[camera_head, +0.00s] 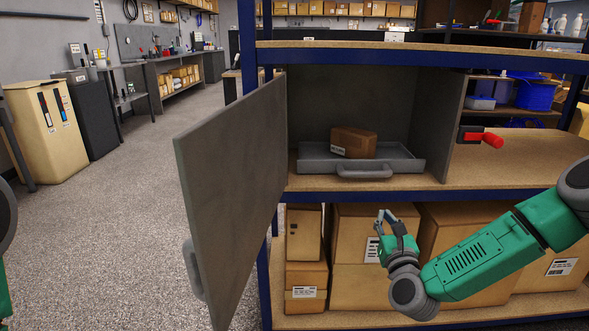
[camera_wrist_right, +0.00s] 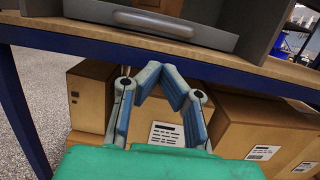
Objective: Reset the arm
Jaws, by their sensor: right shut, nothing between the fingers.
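My right gripper (camera_head: 385,216) is shut and empty. It hangs in front of the lower shelf's cardboard boxes, below the middle shelf's front edge. The right wrist view shows its two blue-padded fingers (camera_wrist_right: 160,72) meeting at the tips, with nothing between them. My green right arm comes in from the right. My left gripper is out of view; only a sliver of my left arm shows at the left edge.
A grey cabinet door (camera_head: 232,200) stands open left of my gripper. Inside, a brown box (camera_head: 354,142) sits in a grey tray (camera_head: 404,165). A red-handled tool (camera_head: 484,138) is mounted right. Cardboard boxes (camera_head: 440,228) fill the lower shelf.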

